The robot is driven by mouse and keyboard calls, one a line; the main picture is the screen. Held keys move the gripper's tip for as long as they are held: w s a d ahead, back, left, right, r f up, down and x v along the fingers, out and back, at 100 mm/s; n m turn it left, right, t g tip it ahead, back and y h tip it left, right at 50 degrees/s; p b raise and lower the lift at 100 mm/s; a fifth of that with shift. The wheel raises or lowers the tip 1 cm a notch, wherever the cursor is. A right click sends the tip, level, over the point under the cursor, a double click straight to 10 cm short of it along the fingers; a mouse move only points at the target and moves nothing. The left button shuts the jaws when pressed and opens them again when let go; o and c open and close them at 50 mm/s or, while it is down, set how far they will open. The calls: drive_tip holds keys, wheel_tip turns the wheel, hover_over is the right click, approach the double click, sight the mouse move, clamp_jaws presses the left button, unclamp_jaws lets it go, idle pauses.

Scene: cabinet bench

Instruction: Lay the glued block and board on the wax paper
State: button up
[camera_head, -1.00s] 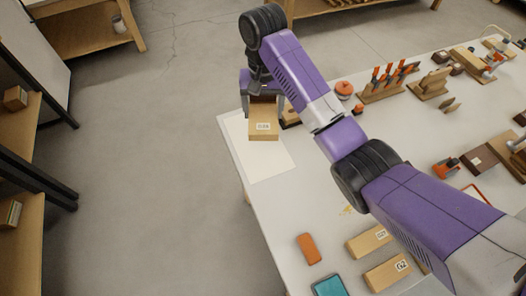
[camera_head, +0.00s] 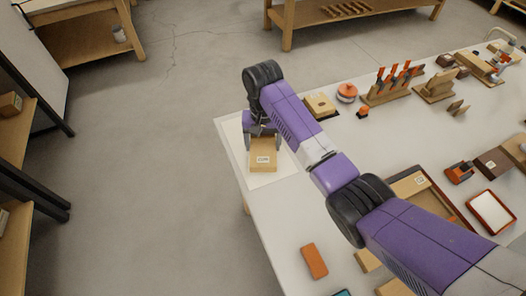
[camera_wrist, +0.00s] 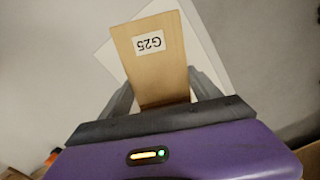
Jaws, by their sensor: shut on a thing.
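The glued block and board (camera_head: 263,160) show as a pale wooden piece with a white label; in the wrist view the piece (camera_wrist: 165,75) carries the label "G25". My gripper (camera_head: 263,139) is shut on it, with a finger on each side. The piece is over the paper. I cannot tell whether it touches the paper. The joint between block and board is hidden.
The bench (camera_head: 290,215) has bare room in front of the paper. An orange block (camera_head: 314,261) lies near its front edge. A wooden block (camera_head: 320,105), a round orange-topped pot (camera_head: 347,92) and a clamp rack (camera_head: 392,85) stand behind my arm. A tray (camera_head: 445,205) lies right.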

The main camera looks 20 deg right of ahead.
sight(263, 152)
drive_tip(key=shift+f, duration=2.15)
drive_tip(key=shift+f, duration=0.15)
drive_tip(key=o, duration=1.6)
wheel_tip(263, 152, up, 12)
drive_tip(key=shift+r, duration=0.15)
